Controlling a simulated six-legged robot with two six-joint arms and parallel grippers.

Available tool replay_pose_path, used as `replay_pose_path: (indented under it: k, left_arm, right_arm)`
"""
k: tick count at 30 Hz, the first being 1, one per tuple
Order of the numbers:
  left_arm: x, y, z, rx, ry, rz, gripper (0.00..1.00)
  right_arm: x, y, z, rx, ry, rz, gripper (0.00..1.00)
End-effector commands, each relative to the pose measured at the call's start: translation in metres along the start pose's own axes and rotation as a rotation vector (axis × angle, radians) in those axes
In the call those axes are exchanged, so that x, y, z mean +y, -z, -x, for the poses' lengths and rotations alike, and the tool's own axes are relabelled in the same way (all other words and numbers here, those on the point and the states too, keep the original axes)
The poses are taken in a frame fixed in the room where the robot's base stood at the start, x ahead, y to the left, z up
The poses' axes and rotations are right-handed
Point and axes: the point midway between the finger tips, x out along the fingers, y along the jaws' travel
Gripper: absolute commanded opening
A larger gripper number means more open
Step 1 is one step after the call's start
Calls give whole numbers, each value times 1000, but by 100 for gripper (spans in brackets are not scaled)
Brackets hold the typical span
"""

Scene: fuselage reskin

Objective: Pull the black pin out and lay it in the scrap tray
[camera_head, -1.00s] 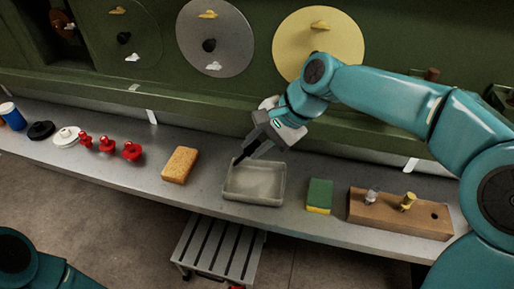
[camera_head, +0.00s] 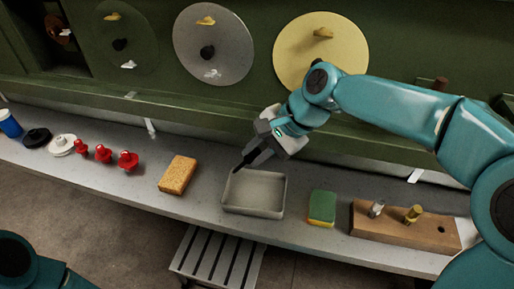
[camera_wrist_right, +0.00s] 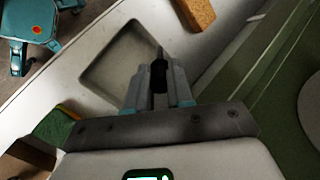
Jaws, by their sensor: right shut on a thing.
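My right gripper (camera_head: 257,156) is shut on the black pin (camera_head: 241,167), which points down and left from the fingers. In the head view the pin's tip is over or beside the back left corner of the grey scrap tray (camera_head: 254,212); I cannot tell its height above the rim. In the right wrist view the dark pin (camera_wrist_right: 158,73) stands between the two fingers, with the tray (camera_wrist_right: 84,77) beyond it. The tray looks empty. My left gripper is out of view; only part of my left arm shows at the lower left.
On the grey bench stand an orange sponge (camera_head: 178,175), a green-yellow sponge (camera_head: 321,208), and a wooden block (camera_head: 390,228) with a silver pin, a yellow pin and an empty hole. Red knobs (camera_head: 128,161) and caps are at left. Discs are on the green wall behind.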

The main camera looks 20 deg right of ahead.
Motion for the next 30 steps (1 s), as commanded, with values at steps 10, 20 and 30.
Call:
replay_pose_path:
  k: [10,20,30]
  left_arm:
    - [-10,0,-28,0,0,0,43]
    - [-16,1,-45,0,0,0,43]
    - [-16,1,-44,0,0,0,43]
  right_arm:
    - [20,13,-34,-1,-1,0,0]
    - [33,22,-55,0,1,-1,0]
    - [33,22,-56,0,1,0,31]
